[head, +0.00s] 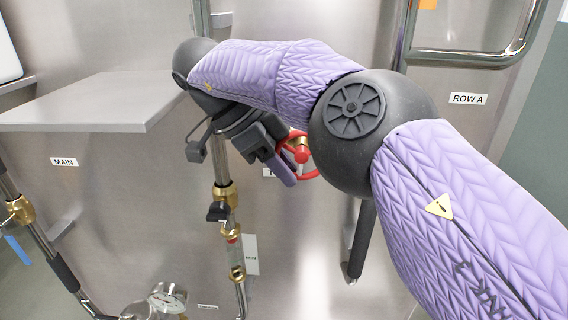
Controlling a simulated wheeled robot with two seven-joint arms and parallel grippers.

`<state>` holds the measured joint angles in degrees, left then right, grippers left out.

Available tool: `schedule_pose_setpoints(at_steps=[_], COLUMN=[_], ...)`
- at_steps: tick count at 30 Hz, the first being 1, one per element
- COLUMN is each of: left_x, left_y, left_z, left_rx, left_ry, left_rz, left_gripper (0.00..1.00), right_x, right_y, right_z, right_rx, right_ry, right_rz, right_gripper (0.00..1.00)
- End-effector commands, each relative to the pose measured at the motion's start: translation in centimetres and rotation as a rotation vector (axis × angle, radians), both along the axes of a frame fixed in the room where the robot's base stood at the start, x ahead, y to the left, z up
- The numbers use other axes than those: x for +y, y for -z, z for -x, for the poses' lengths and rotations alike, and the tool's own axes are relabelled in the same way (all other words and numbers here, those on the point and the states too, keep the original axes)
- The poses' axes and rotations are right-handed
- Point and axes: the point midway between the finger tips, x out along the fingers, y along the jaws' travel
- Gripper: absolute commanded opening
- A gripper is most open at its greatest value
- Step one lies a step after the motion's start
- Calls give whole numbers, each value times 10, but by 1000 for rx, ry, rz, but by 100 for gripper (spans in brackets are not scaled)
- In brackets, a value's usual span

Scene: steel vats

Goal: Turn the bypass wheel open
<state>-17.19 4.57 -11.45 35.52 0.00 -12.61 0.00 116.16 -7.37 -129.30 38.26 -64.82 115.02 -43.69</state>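A red handwheel (303,154) with a brass hub sits on a valve in front of the steel vat. A white label (267,172) beside it is mostly hidden, so I cannot read whether it says bypass. My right gripper (284,168) reaches in from the right, with its fingers at the left side of the wheel. One purple finger overlaps the wheel's left rim in the picture. I cannot tell if it touches the rim or whether the fingers are open or shut. My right arm covers the space above and right of the wheel. My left gripper is out of view.
A vertical pipe (222,165) with brass fittings and a black-handled valve (218,211) runs just left of the wheel. A steel shelf (100,102) juts out at left, above the MAIN label (64,162). A gauge (168,298) stands at the bottom.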

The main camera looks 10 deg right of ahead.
Motion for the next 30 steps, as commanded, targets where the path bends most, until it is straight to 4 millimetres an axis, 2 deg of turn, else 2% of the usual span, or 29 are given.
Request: schedule_pose_setpoints(at_steps=[1,4,19,30], left_x=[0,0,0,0], left_y=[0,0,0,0], left_z=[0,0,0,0], left_rx=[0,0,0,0], left_ry=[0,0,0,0], left_rz=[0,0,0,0], left_gripper=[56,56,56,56], right_x=[0,0,0,3], right_y=[0,0,-1,-10], right_z=[0,0,0,-1], right_rx=[1,0,-5,-103], right_ry=[-1,0,1,3], right_rz=[1,1,-24,-375], right_gripper=[36,56,56,56])
